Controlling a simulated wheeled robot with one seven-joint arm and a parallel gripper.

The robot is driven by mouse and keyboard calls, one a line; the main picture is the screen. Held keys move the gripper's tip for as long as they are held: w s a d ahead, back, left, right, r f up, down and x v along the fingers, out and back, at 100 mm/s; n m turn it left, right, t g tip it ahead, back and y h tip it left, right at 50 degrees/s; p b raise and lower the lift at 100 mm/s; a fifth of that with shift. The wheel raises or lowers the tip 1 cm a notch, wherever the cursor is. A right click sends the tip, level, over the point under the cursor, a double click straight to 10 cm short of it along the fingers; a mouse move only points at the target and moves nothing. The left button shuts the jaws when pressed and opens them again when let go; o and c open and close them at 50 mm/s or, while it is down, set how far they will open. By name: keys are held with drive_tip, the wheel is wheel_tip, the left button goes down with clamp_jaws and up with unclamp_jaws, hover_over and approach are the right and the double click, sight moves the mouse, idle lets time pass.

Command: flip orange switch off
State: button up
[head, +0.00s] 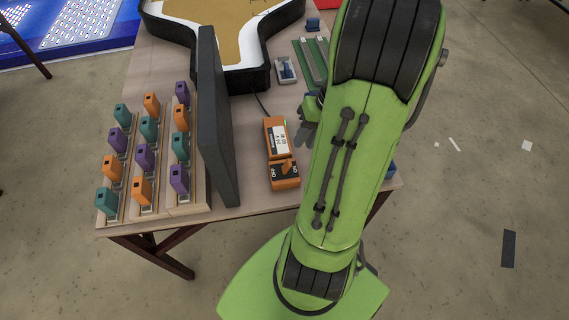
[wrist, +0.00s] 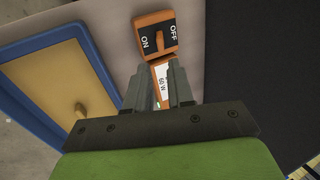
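The orange switch box (head: 281,150) lies on the table just right of the black upright panel, with a white label, a black switch plate and an orange lever (head: 287,166) at its near end. In the wrist view the box (wrist: 155,22) is beyond my fingertips; ON shows at left and OFF at right on its plate. I cannot tell clearly which way the lever leans. My gripper (wrist: 158,80) has its fingers apart, with the white label showing between them. In the head view my gripper (head: 304,130) is beside the box's right side, mostly hidden by my green arm.
The black upright panel (head: 217,120) stands close left of the box. A black-rimmed tray (head: 250,76) is behind. A blue-rimmed tray (wrist: 88,60) is left in the wrist view.

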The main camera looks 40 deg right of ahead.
sight(290, 162)
drive_tip(key=b+x, duration=0.3)
drive_tip(key=x, duration=0.7)
drive_tip(key=shift+w+a+f, duration=0.1)
drive_tip(key=shift+w+f, duration=0.15)
drive_tip(key=shift+f, duration=0.1)
clamp_jaws()
